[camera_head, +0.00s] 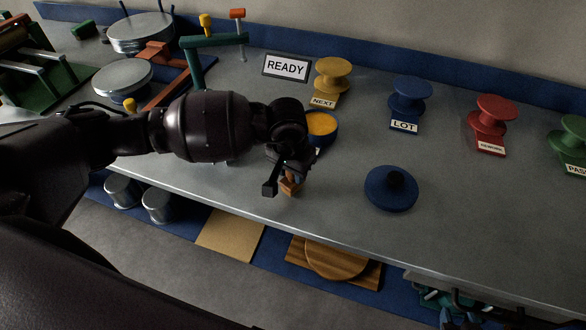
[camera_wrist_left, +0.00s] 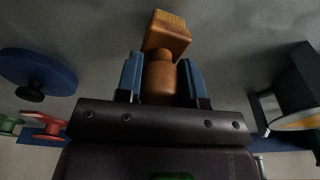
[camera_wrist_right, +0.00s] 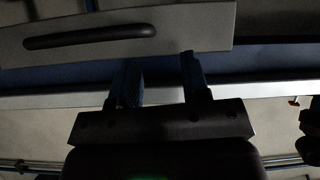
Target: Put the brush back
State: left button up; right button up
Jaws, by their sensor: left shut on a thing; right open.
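My left gripper (camera_head: 284,178) is shut on the brush (camera_head: 290,184) above the grey bench, near its front edge. In the left wrist view the brush's brown rounded handle (camera_wrist_left: 161,78) sits between the blue fingers, and its orange block with pale bristles (camera_wrist_left: 167,34) points away from the palm. The arm hides part of the brush in the head view. A blue pot with yellow contents (camera_head: 321,124) stands just behind the gripper, partly covered by it. My right gripper (camera_wrist_right: 158,82) is open and empty in its wrist view, before a grey panel with a dark handle (camera_wrist_right: 90,36).
A round blue lid with a dark knob (camera_head: 390,188) lies right of the gripper. Yellow, blue, red and green spools (camera_head: 408,95) with labels stand behind, beside a READY sign (camera_head: 286,67). Coloured frames and metal discs (camera_head: 123,78) fill the left. Boards and tins (camera_head: 230,233) lie below the bench.

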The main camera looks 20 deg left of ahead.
pick_arm(q)
jog(key=shift+f, duration=0.1)
jog(key=shift+f, duration=0.15)
